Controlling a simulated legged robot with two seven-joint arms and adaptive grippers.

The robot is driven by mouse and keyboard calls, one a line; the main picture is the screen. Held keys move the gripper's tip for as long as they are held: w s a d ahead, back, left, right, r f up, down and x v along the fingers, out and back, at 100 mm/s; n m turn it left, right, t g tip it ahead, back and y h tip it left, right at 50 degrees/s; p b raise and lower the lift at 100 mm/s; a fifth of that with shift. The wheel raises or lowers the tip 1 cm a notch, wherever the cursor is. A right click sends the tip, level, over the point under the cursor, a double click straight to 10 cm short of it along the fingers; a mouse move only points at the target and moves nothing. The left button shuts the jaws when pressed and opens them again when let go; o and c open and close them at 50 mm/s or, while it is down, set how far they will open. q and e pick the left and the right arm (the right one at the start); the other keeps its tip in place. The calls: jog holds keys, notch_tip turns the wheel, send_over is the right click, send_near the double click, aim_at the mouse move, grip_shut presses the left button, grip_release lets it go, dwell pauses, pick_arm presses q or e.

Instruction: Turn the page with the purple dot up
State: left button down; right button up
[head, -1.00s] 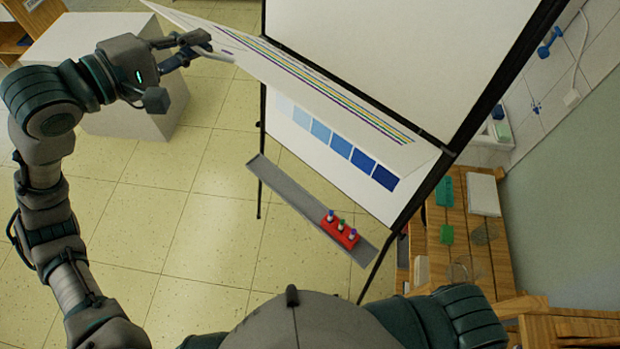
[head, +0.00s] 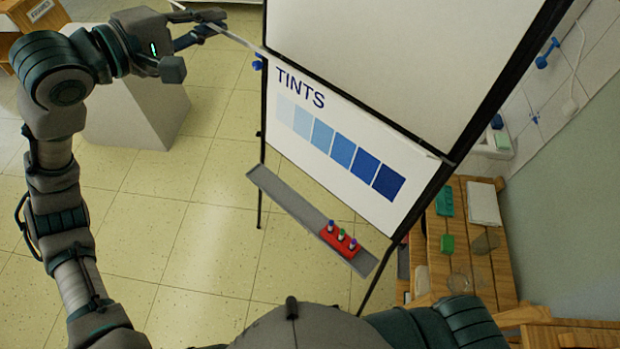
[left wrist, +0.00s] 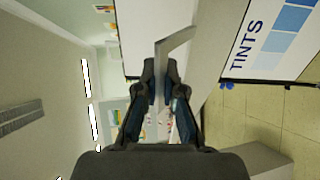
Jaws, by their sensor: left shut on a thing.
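No purple dot shows in these views. My right gripper is not in view.
The easel's grey tray (head: 280,203) carries a red holder (head: 339,240) with small bottles. A pale plinth (head: 140,115) stands at the left, behind my arm. A wooden table (head: 480,265) with several items is at the right. The tiled floor between is clear.

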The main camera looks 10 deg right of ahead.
pick_arm(q)
jog(key=shift+w+d+r, duration=0.5)
jog(key=shift+d+r, duration=0.25)
jog(key=shift+r, duration=0.05)
jog(key=shift+w+d+r, duration=0.45)
jog(key=shift+d+r, duration=0.25)
jog(key=shift+r, duration=0.05)
jog(key=shift+w+d+r, duration=0.15)
jog(key=shift+d+r, duration=0.05)
jog(key=shift+r, duration=0.05)
jog(key=w+d+r, duration=0.4)
jog(key=d, duration=0.2)
jog(key=shift+w+r, duration=0.15)
jog(key=shift+w, duration=0.15)
jog(key=shift+d+r, duration=0.1)
jog(key=w+d+r, duration=0.3)
jog(key=w+d, duration=0.2)
jog(key=d, duration=0.2)
jog(key=shift+w, duration=0.15)
dwell(0.3)
